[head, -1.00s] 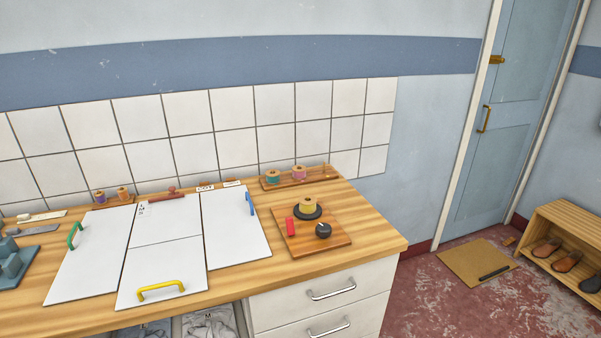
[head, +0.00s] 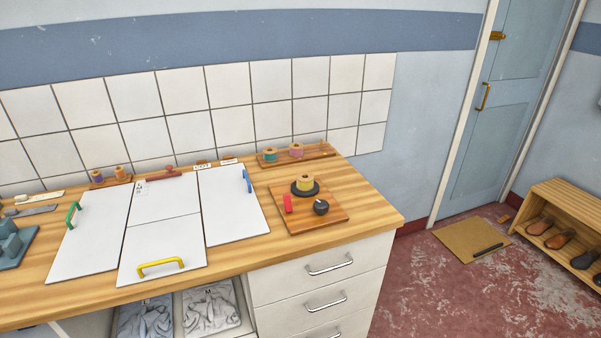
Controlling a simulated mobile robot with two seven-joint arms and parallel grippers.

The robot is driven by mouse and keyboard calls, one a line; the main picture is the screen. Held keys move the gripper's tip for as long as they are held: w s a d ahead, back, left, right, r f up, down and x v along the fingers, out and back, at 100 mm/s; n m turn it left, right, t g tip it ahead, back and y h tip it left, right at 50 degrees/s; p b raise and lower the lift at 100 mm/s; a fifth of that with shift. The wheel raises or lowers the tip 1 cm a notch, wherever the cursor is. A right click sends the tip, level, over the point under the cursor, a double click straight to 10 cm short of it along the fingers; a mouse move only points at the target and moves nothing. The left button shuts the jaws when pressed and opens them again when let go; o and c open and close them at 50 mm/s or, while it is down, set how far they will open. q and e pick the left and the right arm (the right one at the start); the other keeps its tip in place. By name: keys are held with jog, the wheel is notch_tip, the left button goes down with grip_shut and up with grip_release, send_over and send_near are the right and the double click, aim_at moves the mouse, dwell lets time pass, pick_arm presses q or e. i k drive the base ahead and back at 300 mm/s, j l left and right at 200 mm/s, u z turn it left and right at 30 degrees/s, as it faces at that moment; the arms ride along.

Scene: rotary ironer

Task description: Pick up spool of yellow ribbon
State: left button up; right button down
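The spool of yellow ribbon (head: 305,183) stands upright on a round black base on a square wooden board (head: 333,216), on the right part of the wooden counter. On the same board, a red piece (head: 288,203) is to its front left and a dark round knob (head: 321,207) to its front right. Neither of my grippers shows in the head view.
A wooden rack (head: 323,152) with a teal spool (head: 270,154) and a pink spool (head: 296,150) stands behind, by the tiles. White panels with green, yellow and blue handles (head: 247,181) lie to the left. The counter's right end (head: 372,211) is clear.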

aim_at(303, 184)
jog(key=l+u, duration=0.1)
jog(key=u, duration=0.25)
jog(key=l+u, duration=0.15)
jog(key=u, duration=0.25)
jog(key=i+l+u, duration=0.1)
jog(key=u, duration=0.25)
jog(key=l+u, duration=0.25)
jog(key=l, duration=0.15)
jog(key=k+l+u, duration=0.1)
jog(key=l+u, duration=0.15)
jog(key=l, duration=0.15)
jog(key=k+l, duration=0.1)
jog(key=l, duration=0.3)
jog(key=l+u, duration=0.1)
jog(key=l, duration=0.3)
jog(key=k+l+u, duration=0.1)
jog(key=l, duration=0.3)
jog(key=k+l, duration=0.2)
jog(key=l, duration=0.2)
